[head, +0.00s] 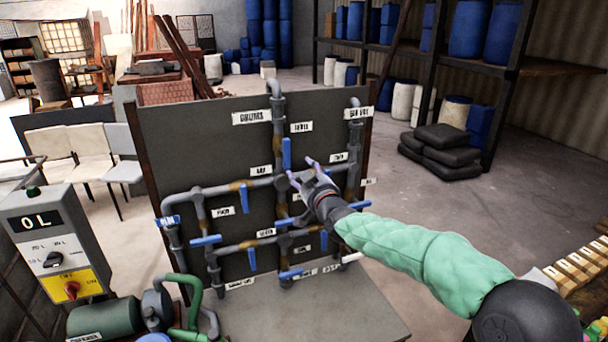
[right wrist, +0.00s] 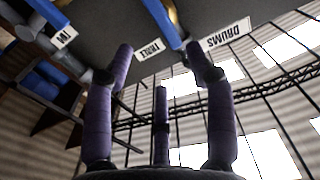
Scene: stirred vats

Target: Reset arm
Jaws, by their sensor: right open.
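My right gripper (head: 303,176) is open in front of the dark pipe panel (head: 210,130) in the head view. Its purple fingers are spread near the middle pipes, just right of a blue valve handle (head: 286,153). I cannot tell whether a finger touches a pipe. In the right wrist view the fingers of the gripper (right wrist: 160,75) are apart with nothing between them. Beyond them are a blue handle (right wrist: 160,18) and a label reading "DRUMS" (right wrist: 226,36). My right arm reaches in from the lower right in a green sleeve. My left gripper does not show.
Several blue-handled valves and grey pipes (head: 235,188) cover the panel. A control box (head: 55,245) with a red knob stands at the left, beside a green pump (head: 105,318). Black sacks (head: 445,150) lie by the shelving. The floor (head: 540,200) at the right is open.

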